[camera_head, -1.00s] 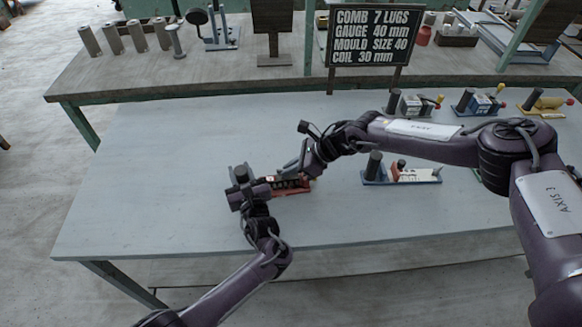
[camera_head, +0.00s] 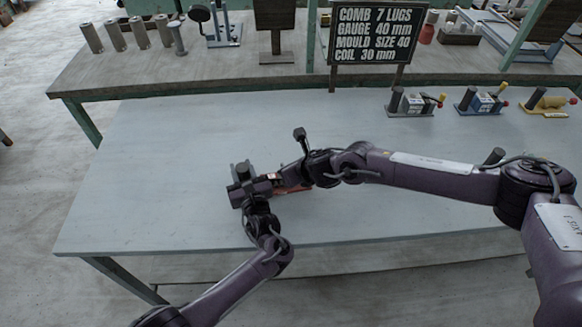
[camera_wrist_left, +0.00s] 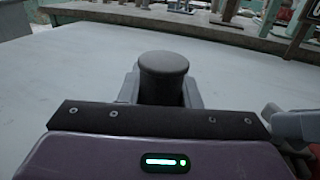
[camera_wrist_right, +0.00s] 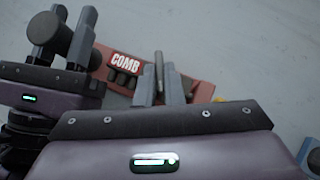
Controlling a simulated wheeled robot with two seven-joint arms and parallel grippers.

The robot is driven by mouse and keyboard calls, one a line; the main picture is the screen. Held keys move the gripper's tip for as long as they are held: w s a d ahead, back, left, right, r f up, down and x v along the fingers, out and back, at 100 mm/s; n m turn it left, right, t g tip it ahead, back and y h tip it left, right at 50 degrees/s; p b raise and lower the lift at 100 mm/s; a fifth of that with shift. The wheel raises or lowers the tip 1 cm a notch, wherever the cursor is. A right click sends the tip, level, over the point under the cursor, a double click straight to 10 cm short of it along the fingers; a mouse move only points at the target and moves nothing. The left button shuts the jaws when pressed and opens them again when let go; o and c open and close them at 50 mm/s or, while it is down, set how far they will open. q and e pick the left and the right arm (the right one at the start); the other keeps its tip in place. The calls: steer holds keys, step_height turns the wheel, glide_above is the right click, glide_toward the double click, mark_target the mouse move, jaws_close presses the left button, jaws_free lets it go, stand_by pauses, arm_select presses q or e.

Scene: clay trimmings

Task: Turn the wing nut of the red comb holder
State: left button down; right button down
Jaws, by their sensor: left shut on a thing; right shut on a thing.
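The red comb holder (camera_wrist_right: 200,90) lies on the table with a "COMB" label and a dark post (camera_wrist_left: 163,75) at one end. In the head view only a bit of its red base (camera_head: 296,190) shows under my arms. My left gripper (camera_head: 240,175) is shut on the dark post, one finger on each side. My right gripper (camera_wrist_right: 159,85) is shut on a narrow grey upright piece (camera_wrist_right: 159,65) on the holder beside the label. This piece is at the wing nut's place, but its wings cannot be made out between the fingers.
Other comb holders stand at the back right, one grey (camera_head: 415,104), one blue (camera_head: 482,101) and one yellow (camera_head: 548,103). My right arm crosses the table's right half. The table's left part is clear.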

steer(key=shift+s+a+m+t+h, duration=0.15)
steer(key=shift+m+t+h, duration=0.15)
steer(key=shift+m+h, duration=0.55)
steer(key=shift+m, duration=0.35)
steer(key=c, duration=1.5)
jaws_free()
steer(key=shift+c, duration=0.2)
steer(key=v, duration=1.2)
